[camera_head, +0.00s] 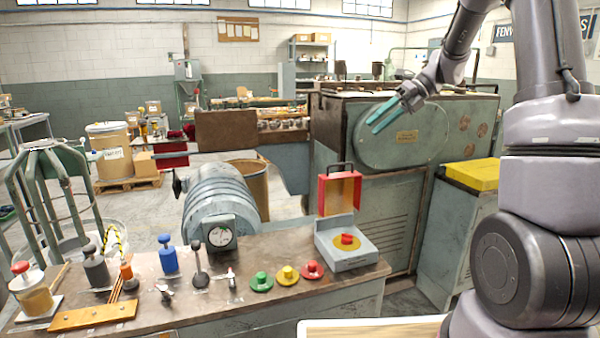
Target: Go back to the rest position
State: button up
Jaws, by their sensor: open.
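My gripper (373,126) has two teal fingers that point left and slightly down. The fingers are apart, with nothing between them. It is raised in the upper right, above the bench and in front of the green-grey machine (330,135) in the picture. My arm reaches up on the right side and bends over to the gripper. How far the gripper is from the machine cannot be told from this one view.
A yellow-topped cabinet (470,176) stands behind my arm. The air left of the gripper looks clear.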

jog(key=s+d+r+n+t+h, duration=0.1)
jog(key=s+r+n+t+h, duration=0.2)
jog(key=s+n, duration=0.9)
jog(key=s+d+r+n+t+h, duration=0.2)
jog(key=s+r+n+t+h, duration=0.1)
jog(key=s+n, duration=0.9)
jog(key=shift+n+t+h, duration=0.7)
jog(key=shift+t+h, duration=0.2)
jog(key=shift+h, duration=0.1)
jog(key=shift+r, duration=0.1)
dwell(0.7)
